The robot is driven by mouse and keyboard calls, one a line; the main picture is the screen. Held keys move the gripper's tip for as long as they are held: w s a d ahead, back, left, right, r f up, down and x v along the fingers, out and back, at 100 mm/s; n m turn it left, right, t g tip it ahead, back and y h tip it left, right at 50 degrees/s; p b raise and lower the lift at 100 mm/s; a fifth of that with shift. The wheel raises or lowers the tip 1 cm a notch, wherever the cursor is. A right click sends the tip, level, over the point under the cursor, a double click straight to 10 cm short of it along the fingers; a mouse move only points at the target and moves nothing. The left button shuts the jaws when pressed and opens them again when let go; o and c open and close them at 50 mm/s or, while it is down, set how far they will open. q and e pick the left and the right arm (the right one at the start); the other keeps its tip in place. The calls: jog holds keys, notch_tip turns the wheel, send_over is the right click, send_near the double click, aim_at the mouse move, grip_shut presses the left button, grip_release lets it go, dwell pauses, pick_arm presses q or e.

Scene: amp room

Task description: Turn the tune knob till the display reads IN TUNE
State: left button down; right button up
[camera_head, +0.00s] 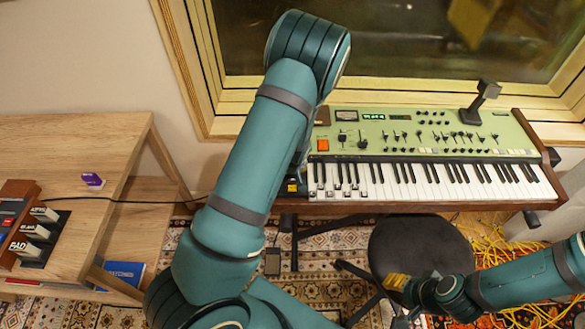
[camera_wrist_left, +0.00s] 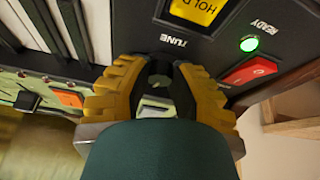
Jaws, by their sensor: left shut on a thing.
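The tune knob (camera_wrist_left: 159,68) is dark and sits beside the TUNE label on a black panel at the keyboard's left end. My left gripper (camera_wrist_left: 155,76) has its yellow fingers on both sides of it, shut on it. In the head view this display (camera_head: 292,188) is a small yellow patch, and my left arm hides the knob and left gripper. My right gripper (camera_head: 397,283) is low at the right, away from the panel; its jaw opening is unclear.
A green READY lamp (camera_wrist_left: 249,44) is lit near a red rocker switch (camera_wrist_left: 249,71). The green synthesizer (camera_head: 420,130) with its keys (camera_head: 440,182) stands below the window. A dark stool (camera_head: 420,248) is in front. A wooden shelf (camera_head: 75,145) stands at the left.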

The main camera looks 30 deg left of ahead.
pick_arm(q)
jog(key=m+h+b, duration=0.1)
jog(key=m, duration=0.1)
jog(key=shift+a+f+m, duration=0.1)
jog(key=shift+m, duration=0.2)
jog(key=m+h+b, duration=0.1)
jog(key=m, duration=0.2)
jog(key=shift+a+m+t, duration=0.1)
jog(key=shift+m+t, duration=0.2)
jog(key=shift+t, duration=0.1)
jog(key=shift+m+h, duration=0.6)
jog(key=shift+m, duration=0.2)
jog(key=shift+m+h+p, duration=0.4)
jog(key=shift+m+p, duration=0.1)
jog(key=shift+m, duration=0.8)
jog(key=c, duration=0.8)
grip_release()
jog(key=shift+r, duration=0.25)
